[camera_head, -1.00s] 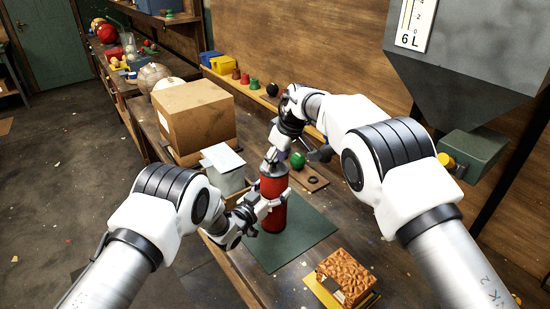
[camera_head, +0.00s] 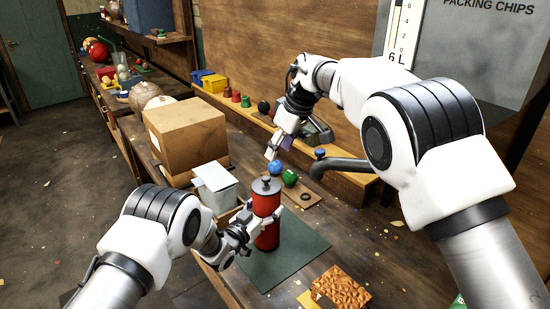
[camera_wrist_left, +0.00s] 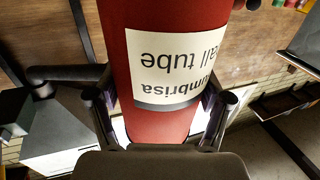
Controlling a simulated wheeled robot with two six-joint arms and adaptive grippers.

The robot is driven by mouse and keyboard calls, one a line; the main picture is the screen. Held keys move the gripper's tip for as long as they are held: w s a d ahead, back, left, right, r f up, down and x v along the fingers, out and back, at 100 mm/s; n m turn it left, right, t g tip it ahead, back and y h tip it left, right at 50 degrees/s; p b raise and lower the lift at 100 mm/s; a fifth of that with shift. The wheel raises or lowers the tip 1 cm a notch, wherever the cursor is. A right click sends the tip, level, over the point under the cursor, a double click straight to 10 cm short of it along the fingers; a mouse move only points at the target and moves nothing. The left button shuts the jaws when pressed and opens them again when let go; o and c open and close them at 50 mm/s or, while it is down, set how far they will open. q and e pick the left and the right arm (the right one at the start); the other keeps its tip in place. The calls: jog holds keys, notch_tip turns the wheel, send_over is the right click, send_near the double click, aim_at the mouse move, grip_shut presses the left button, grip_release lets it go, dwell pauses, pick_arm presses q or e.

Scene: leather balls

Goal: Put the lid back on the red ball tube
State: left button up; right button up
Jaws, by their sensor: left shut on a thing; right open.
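The red ball tube (camera_head: 267,233) stands upright on a dark green mat (camera_head: 302,252). A dark grey lid (camera_head: 266,186) with a small knob sits on its top and looks level. My left gripper (camera_head: 262,220) is shut around the tube's middle. In the left wrist view, the red tube (camera_wrist_left: 150,15) with its white label lies between the fingers of my left gripper (camera_wrist_left: 162,108). My right gripper (camera_head: 276,150) is open, above and behind the tube, apart from the lid; nothing shows in it.
A blue ball (camera_head: 275,168) and a green ball (camera_head: 290,178) lie behind the tube near a wooden board (camera_head: 306,194). A cardboard box (camera_head: 190,137) and a white box (camera_head: 216,188) stand left. A brown textured block (camera_head: 340,287) lies in front. A dark pipe (camera_head: 350,166) juts out at right.

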pick_arm(q)
jog(key=shift+f, duration=0.2)
jog(key=o, duration=1.6)
jog(key=v, duration=1.1)
jog(key=shift+s+a, duration=0.2)
jog(key=shift+s, duration=0.15)
